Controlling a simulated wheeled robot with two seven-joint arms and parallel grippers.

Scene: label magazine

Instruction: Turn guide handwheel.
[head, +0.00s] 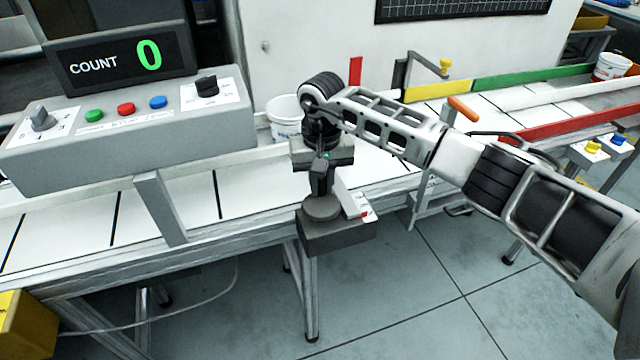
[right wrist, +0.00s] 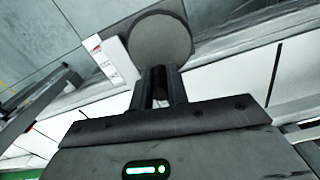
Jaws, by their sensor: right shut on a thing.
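The guide handwheel (head: 322,208) is a dark grey disc on a dark block (head: 335,235) at the front edge of the conveyor. My right gripper (head: 320,190) comes down on it from above and is shut on it. In the right wrist view the handwheel's round grey face (right wrist: 160,38) shows just beyond my fingers (right wrist: 160,80), which hide the exact contact. A white scale plate (head: 353,200) with a red mark lies beside the wheel; it also shows in the right wrist view (right wrist: 112,58). My left gripper is not in view.
A grey control box (head: 130,140) with buttons and knobs stands at left under a display (head: 120,60) reading COUNT 0. A white bucket (head: 284,118) stands behind my right gripper. Coloured guide rails (head: 510,78) line the conveyor at right. Open floor lies in front.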

